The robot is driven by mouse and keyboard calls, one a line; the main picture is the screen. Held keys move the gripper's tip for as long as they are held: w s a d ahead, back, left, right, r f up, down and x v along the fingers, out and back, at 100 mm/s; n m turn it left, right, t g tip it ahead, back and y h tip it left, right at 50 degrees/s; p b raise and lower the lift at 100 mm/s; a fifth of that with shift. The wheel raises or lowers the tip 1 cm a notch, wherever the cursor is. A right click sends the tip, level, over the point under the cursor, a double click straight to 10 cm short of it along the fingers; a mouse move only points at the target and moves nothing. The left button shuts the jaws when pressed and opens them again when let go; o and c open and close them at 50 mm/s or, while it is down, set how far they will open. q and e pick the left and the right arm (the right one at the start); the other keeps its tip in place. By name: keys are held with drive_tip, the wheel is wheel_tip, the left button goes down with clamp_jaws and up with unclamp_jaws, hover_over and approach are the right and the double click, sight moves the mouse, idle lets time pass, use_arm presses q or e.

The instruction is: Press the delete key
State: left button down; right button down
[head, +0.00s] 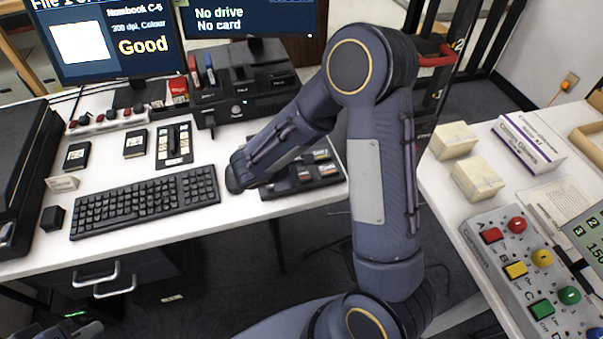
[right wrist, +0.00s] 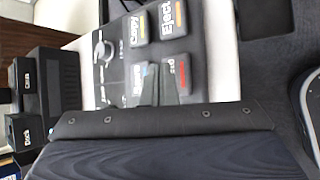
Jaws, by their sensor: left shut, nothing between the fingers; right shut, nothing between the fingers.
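A black control pad (head: 322,172) with several labelled keys lies right of the keyboard, partly hidden by my right arm. In the right wrist view, its keys include Copy (right wrist: 138,26), Eject (right wrist: 172,18) and a key with a red stripe (right wrist: 181,73), whose label is partly covered. Another key (right wrist: 139,77) beside it is also partly covered. I cannot read a delete label. My right gripper (right wrist: 164,86) is shut and empty, its tips over these two lower keys; contact is unclear. My left gripper (head: 84,330) is shut, partly visible at the lower left edge.
A keyboard (head: 146,202) lies on the white desk, with a black dock (head: 243,88) and two monitors (head: 110,40) behind. On the right table are cream boxes (head: 477,180) and a panel of coloured buttons (head: 487,262). Dark floor separates the tables.

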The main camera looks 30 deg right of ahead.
drive_tip(key=shift+r, duration=0.15)
drive_tip(key=shift+r+p, duration=1.65)
drive_tip(key=shift+r, duration=0.8)
drive_tip(key=shift+f, duration=0.1)
